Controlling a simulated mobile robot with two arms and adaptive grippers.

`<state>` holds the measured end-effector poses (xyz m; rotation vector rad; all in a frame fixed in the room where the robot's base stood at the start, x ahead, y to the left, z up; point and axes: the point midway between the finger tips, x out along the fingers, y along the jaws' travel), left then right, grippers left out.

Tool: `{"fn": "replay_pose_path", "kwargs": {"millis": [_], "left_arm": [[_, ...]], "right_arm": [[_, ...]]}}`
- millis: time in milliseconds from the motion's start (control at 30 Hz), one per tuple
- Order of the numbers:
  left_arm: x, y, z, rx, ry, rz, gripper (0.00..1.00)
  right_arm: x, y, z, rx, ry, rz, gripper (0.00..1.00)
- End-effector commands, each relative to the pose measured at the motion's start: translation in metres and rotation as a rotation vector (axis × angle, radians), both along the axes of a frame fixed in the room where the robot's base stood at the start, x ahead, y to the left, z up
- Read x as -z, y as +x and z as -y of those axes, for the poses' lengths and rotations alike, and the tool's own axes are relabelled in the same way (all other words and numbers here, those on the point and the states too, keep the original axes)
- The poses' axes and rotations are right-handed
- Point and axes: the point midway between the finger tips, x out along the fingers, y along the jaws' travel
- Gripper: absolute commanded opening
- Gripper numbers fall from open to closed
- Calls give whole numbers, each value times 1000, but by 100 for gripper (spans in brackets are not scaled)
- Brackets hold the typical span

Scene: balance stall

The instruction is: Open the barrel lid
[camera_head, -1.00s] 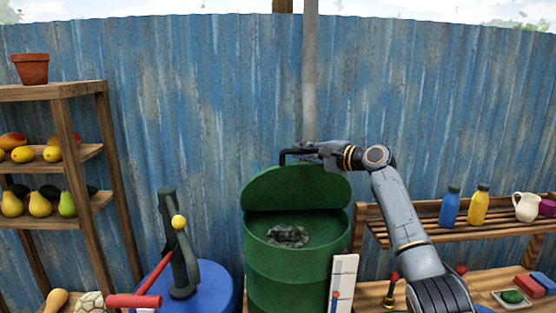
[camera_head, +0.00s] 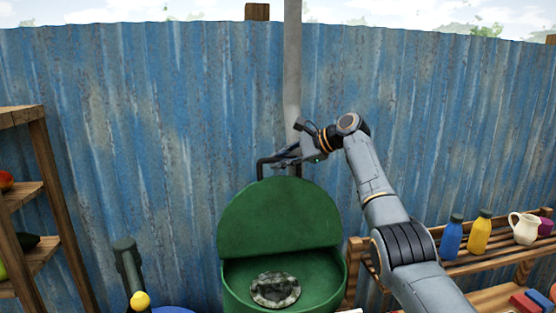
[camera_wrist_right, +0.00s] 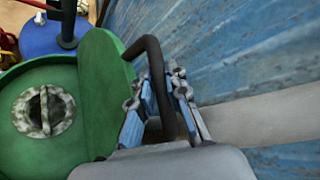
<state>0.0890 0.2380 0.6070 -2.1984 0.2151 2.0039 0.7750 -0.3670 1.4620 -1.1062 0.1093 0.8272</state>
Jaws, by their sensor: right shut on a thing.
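The green barrel (camera_head: 325,285) stands in front of the blue fence. Its green lid (camera_head: 280,219) is tilted up steeply at the back, and the barrel's inside shows. The lid's dark handle (camera_head: 263,166) sticks up at its top edge. My right gripper (camera_head: 288,157) is shut on the handle; the right wrist view shows the dark bar (camera_wrist_right: 158,80) between the fingers (camera_wrist_right: 160,105). A grey, round, stone-like object (camera_head: 275,289) lies inside the barrel; it also shows in the right wrist view (camera_wrist_right: 44,111). My left gripper is not in view.
A grey pole (camera_head: 292,60) and the corrugated fence (camera_head: 150,130) stand close behind the lid. A wooden shelf with a blue bottle (camera_head: 451,238), a yellow bottle (camera_head: 480,235) and a white jug (camera_head: 524,228) is at right. A fruit shelf (camera_head: 58,200) is at left.

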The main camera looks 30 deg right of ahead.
Motion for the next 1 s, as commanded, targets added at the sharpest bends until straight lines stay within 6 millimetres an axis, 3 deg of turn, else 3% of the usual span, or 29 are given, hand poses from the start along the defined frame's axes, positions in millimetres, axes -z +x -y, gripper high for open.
{"fn": "replay_pose_path", "kwargs": {"millis": [400,433,533,567,1000], "left_arm": [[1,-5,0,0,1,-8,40],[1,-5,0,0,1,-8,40],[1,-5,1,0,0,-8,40],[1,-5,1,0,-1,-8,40],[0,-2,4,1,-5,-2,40]], "right_arm": [[7,-1,-1,-3,-4,-21,0],[7,-1,-1,-3,-4,-21,17],[7,-1,0,-3,-4,-20,37],[6,-1,0,-3,-4,-19,38],[-4,-11,10,1,-3,-10,38]]}}
